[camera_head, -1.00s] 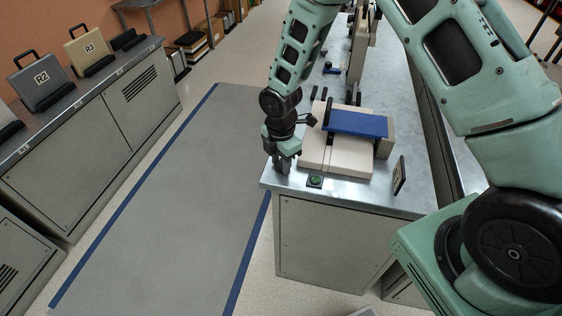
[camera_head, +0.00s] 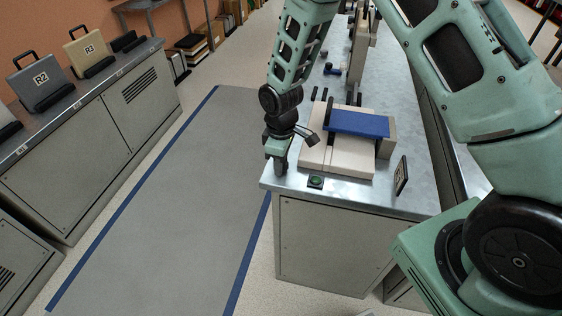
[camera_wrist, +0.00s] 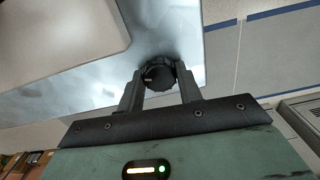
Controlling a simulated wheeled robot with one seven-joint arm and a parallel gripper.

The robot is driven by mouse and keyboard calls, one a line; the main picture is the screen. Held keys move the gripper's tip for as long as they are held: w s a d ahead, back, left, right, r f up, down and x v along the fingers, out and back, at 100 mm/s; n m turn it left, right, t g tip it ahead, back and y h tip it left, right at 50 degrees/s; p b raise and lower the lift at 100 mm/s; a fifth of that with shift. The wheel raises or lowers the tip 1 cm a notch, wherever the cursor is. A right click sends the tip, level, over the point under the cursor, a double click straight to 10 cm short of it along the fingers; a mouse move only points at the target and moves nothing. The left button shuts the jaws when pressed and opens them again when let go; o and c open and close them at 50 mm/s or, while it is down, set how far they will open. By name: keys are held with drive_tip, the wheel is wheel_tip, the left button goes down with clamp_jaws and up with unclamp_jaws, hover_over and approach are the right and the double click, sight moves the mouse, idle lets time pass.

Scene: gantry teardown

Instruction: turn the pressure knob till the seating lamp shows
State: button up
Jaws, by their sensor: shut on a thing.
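My gripper (camera_head: 281,165) is at the near left corner of the metal bench, pointing down beside the cream block. In the wrist view my gripper (camera_wrist: 160,92) has its two fingers on either side of a round black knob (camera_wrist: 157,76) with a pale mark on its rim, and is shut on it. In the head view the knob is hidden behind the gripper. A small black box with a dark green round lamp or button (camera_head: 315,182) sits on the bench near its front edge. I cannot tell whether this is the seating lamp.
A cream block (camera_head: 343,160) with a blue plate (camera_head: 358,123) stands just right of my gripper. A small upright dark panel (camera_head: 401,174) stands at the bench's right front. A grey floor mat (camera_head: 165,200) lies open to the left; cases (camera_head: 42,84) stand on the left counter.

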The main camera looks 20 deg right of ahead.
drive_tip(key=m, duration=0.6)
drive_tip(key=shift+w+r, duration=0.1)
drive_tip(key=m, duration=0.6)
drive_tip(key=shift+m, duration=0.3)
idle(0.3)
drive_tip(key=o, duration=1)
wheel_tip(320, 180, up, 17)
drive_tip(key=shift+r+b, duration=0.2)
drive_tip(key=shift+b, duration=0.15)
